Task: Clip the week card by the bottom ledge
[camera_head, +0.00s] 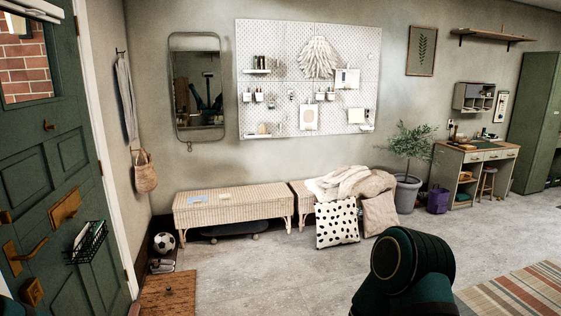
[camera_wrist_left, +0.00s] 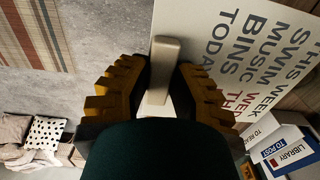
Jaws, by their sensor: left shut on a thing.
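The week card, a white sheet with large printed words such as "THIS WEEK" and "TODAY" (camera_wrist_left: 245,45), fills the upper right of the left wrist view. The print runs sideways there. My left gripper (camera_wrist_left: 163,82) has yellow-orange ridged fingers shut on a pale beige clip (camera_wrist_left: 165,55). The clip overlaps the card's near edge in this view. I cannot tell whether it grips the card or only lies in front of it. I cannot pick out the bottom ledge. Neither gripper shows in the head view.
Blue and white boxes marked "LIBRARY TO POST" (camera_wrist_left: 288,150) and "TO READ" lie beside the card. In the head view a white pegboard (camera_head: 280,85) hangs above wicker benches (camera_head: 235,205). Spotted (camera_head: 337,224) and beige cushions lean on the right bench. The middle floor is clear.

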